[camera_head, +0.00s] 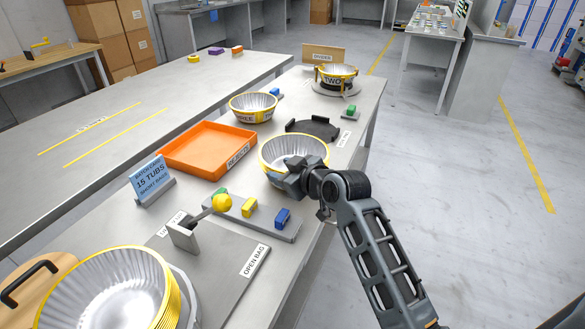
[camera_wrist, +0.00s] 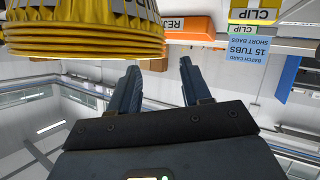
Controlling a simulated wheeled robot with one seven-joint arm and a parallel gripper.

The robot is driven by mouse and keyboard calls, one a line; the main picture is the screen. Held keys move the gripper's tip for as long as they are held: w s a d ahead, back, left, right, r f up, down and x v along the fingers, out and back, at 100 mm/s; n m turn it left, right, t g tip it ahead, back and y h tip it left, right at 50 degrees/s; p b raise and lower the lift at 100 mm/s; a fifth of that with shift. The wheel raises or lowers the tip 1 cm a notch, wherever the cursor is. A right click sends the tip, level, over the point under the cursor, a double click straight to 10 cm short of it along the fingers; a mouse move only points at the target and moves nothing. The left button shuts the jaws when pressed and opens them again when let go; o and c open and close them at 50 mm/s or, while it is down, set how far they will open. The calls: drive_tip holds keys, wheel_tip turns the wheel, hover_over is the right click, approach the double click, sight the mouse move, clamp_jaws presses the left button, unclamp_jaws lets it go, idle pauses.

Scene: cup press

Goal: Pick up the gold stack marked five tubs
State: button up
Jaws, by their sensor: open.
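Several gold-rimmed silver tub stacks show in the head view. One stack (camera_head: 293,150) stands mid-table right behind my gripper (camera_head: 303,178); no number is readable on it. Another stack (camera_head: 254,107) is marked "THREE". A large stack (camera_head: 120,290) stands at the near left, with no label in sight. No label reading five can be read. In the wrist view, my gripper (camera_wrist: 158,82) is open, with nothing seen between its fingers. A ribbed gold stack (camera_wrist: 85,35) is close by the left finger; I cannot tell whether they touch.
An orange reject tray (camera_head: 210,150) lies left of the middle stack. A grey tray (camera_head: 250,222) with yellow and blue clips and a yellow-knobbed lever (camera_head: 221,203) stand nearer. A blue batch card (camera_head: 151,180) is at the left.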

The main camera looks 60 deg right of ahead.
sight(272, 168)
drive_tip(key=x, duration=0.6)
drive_tip(key=shift+a, duration=0.1)
drive_tip(key=shift+f, duration=0.1)
clamp_jaws()
idle(0.5)
